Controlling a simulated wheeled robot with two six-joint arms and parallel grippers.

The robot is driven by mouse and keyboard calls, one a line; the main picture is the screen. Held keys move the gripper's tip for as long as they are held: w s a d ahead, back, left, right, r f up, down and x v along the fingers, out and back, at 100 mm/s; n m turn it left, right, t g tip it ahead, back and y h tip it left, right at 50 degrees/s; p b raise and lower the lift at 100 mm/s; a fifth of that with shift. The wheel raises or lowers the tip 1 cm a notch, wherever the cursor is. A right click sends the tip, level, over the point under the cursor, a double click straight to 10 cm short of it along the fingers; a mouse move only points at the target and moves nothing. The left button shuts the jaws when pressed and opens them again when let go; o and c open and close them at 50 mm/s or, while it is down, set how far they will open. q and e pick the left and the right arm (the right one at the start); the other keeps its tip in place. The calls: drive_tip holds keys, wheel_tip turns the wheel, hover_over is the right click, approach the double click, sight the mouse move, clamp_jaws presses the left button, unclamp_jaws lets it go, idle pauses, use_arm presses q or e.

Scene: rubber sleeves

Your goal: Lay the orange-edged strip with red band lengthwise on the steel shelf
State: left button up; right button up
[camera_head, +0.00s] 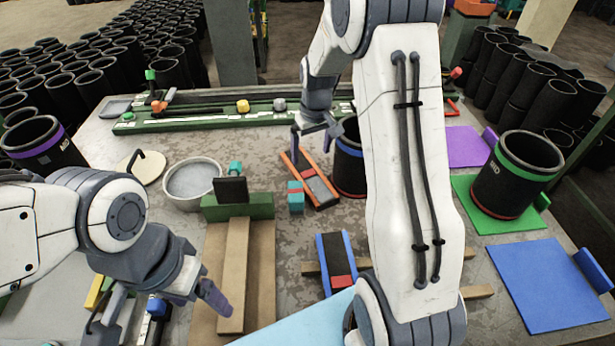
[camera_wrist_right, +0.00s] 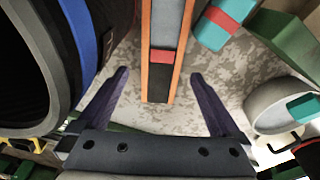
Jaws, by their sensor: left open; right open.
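The orange-edged strip (camera_head: 318,190) lies on the table in the middle of the head view, with a dark section, a red band and a grey section between its orange edges. It also shows in the right wrist view (camera_wrist_right: 160,56), its dark end pointing toward my gripper. My right gripper (camera_head: 315,136) is open at the strip's far end. In the right wrist view its fingers (camera_wrist_right: 160,76) are spread on either side of the strip, with gaps on both sides. My left gripper (camera_head: 160,304) is open and empty at the lower left. I cannot clearly identify the steel shelf.
A teal block (camera_head: 296,197) with a red band stands close beside the strip. A black sleeve (camera_head: 348,160) is on its other side, partly behind my right arm. A blue-edged strip (camera_head: 321,262), a grey pan (camera_head: 192,180) and a green block (camera_head: 237,208) are nearby.

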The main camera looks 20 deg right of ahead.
sight(308, 173)
drive_tip(key=f, duration=0.8)
drive_tip(key=shift+w+a+p, duration=0.2)
drive_tip(key=shift+w+p, duration=0.1)
drive_tip(key=shift+w, duration=0.1)
drive_tip(key=c, duration=1.3)
drive_tip(key=shift+w+r, duration=0.1)
